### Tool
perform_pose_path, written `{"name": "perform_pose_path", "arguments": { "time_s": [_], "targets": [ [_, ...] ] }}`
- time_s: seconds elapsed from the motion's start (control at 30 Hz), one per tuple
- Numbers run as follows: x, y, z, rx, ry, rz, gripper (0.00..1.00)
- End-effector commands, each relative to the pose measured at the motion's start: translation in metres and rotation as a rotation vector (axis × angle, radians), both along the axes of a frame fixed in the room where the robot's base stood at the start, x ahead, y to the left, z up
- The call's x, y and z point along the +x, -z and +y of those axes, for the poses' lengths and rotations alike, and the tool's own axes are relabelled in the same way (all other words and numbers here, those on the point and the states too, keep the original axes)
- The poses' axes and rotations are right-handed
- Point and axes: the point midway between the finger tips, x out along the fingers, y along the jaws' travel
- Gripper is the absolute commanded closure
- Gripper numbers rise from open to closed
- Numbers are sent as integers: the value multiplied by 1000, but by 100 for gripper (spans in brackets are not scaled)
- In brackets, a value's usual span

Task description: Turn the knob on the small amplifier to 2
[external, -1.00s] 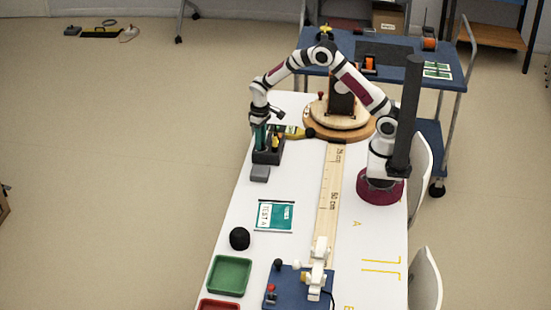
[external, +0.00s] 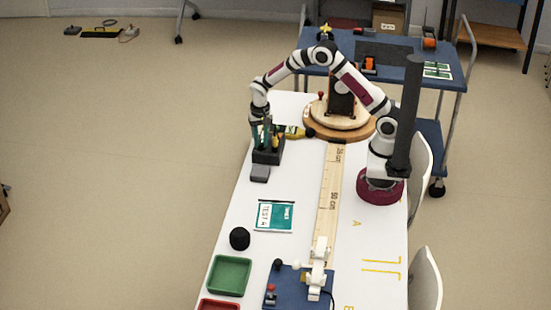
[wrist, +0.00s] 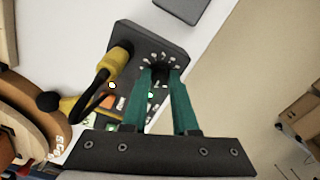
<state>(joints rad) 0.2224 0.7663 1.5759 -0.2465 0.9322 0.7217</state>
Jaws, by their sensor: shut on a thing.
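The small amplifier (external: 268,156) is a dark box near the left edge of the white table. In the wrist view its dark face (wrist: 122,38) shows a ring of pale marks around the knob (wrist: 159,78). My gripper (wrist: 160,74) has teal fingers that close around the dark knob from both sides. The fingers hide much of the knob, so its pointer and setting cannot be read. In the external view my gripper (external: 266,140) is down at the amplifier.
A yellow plug with a black cable (wrist: 117,62) sits in the amplifier beside my fingers. A grey box (external: 260,173) lies close in front of it. A teal booklet (external: 275,216), a black round object (external: 239,238) and a green tray (external: 229,276) stand farther along the table.

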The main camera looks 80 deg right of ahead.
Motion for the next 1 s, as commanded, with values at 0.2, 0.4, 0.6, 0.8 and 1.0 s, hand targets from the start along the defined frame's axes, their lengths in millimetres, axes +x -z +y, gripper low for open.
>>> {"name": "perform_pose_path", "arguments": {
  "time_s": [0.2, 0.4, 0.6, 0.8, 1.0],
  "targets": [
    [0, -1, 0, 0, 104, 0, 100],
    [0, -1, 0, 0, 155, 0, 100],
    [0, -1, 0, 0, 172, 0, 100],
    [0, -1, 0, 0, 173, 0, 100],
    [0, -1, 0, 0, 172, 0, 60]
  ]
}}
